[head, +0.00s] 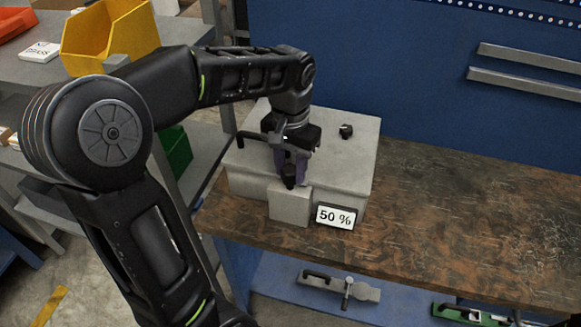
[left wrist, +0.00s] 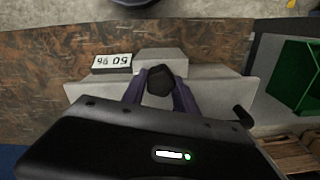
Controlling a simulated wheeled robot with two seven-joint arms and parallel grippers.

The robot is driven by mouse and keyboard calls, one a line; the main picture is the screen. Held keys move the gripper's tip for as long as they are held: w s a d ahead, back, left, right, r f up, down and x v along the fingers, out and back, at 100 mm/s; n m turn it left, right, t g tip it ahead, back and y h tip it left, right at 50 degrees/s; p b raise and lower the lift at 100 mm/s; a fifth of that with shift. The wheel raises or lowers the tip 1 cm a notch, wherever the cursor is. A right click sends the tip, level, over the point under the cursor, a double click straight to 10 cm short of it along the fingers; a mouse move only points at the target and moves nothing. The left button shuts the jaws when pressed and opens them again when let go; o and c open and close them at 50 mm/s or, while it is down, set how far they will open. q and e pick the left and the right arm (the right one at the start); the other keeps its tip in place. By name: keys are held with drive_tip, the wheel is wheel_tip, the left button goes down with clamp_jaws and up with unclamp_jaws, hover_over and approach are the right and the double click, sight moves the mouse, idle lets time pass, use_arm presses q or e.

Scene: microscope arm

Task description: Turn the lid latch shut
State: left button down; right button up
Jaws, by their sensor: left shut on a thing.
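A grey box (head: 357,160) with a lid stands on the workbench, and a small grey block (head: 290,205) sticks out from its front. A white sign (head: 336,217) reading "50 %" is to the right of that block. My left gripper (head: 289,180) points down at the box's front edge, just behind the block. In the left wrist view its two purple fingers (left wrist: 160,95) are closed on a dark knob (left wrist: 160,80), which looks like the lid latch. The sign (left wrist: 112,61) appears upside down there. How far the latch is turned cannot be told. My right gripper is not in view.
A small black knob (head: 346,131) sits on top of the box. The brown workbench (head: 460,210) is clear to the right. A yellow bin (head: 110,35) stands on the shelf at the left, with a green bin (head: 176,150) below.

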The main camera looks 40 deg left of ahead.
use_arm(q)
drive_tip(key=shift+n, duration=0.6)
drive_tip(key=n, duration=0.3)
drive_tip(key=shift+n+b, duration=0.3)
drive_tip(key=shift+b, duration=0.1)
drive_tip(key=n, duration=0.4)
drive_tip(key=shift+a+n+b, duration=0.1)
drive_tip(key=shift+n+b, duration=0.2)
drive_tip(key=n, duration=0.4)
drive_tip(key=shift+b, duration=0.35)
drive_tip(key=n, duration=0.4)
drive_tip(key=shift+n, duration=0.3)
drive_tip(key=c, duration=0.9)
unclamp_jaws()
drive_tip(key=shift+s, duration=0.1)
drive_tip(key=shift+c, duration=0.2)
drive_tip(key=shift+r+b, duration=0.1)
drive_tip(key=shift+b, duration=0.2)
